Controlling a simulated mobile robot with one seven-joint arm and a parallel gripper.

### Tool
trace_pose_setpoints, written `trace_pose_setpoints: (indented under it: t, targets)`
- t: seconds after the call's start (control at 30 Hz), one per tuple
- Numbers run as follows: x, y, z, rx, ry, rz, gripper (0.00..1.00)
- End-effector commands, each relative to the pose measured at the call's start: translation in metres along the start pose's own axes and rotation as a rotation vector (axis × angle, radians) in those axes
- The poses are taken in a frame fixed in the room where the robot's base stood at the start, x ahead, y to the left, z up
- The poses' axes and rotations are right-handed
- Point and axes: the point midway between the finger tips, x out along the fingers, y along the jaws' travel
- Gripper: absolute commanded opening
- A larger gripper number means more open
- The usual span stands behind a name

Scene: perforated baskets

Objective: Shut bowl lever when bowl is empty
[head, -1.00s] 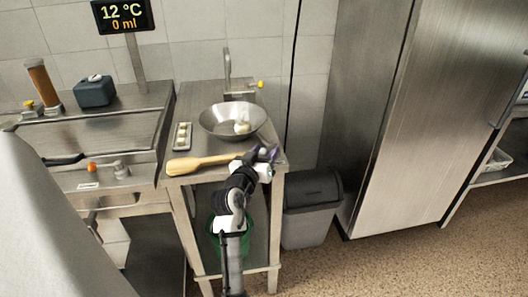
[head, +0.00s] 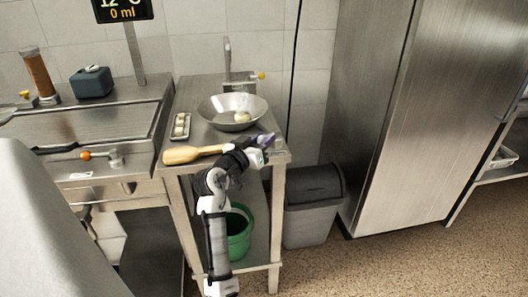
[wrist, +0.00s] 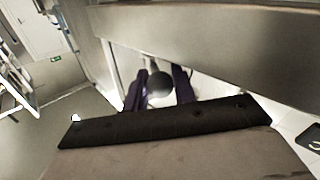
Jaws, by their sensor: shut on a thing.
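The metal bowl (head: 213,114) sits on the small steel table below a tap. A pale round thing (head: 241,117) shows inside it. The tap has a small yellow-tipped lever (head: 261,76) at its right. My gripper (head: 266,141) is at the table's front right edge, in front of the bowl and apart from it. In the wrist view its purple fingers (wrist: 160,88) are shut on a round grey knob-like thing (wrist: 160,84). I cannot tell whether this knob belongs to the bowl's lever. My arm and fingers hide most of it in the head view.
A wooden paddle-like tool (head: 190,154) lies along the table's front edge. A narrow tray (head: 180,126) with pale pieces lies left of the bowl. A green bucket (head: 238,232) stands below, a grey bin (head: 312,208) to the right. A display (head: 122,9) reads 0 ml.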

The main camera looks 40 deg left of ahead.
Motion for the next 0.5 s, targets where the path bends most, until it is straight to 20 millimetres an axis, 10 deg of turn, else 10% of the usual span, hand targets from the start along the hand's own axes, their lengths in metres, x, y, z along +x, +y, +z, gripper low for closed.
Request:
trace_pose_setpoints:
  t: [0.5]
  targets:
    - [0.0008, -0.0045, -0.0005, -0.001, -0.020, 0.100, 0.04]
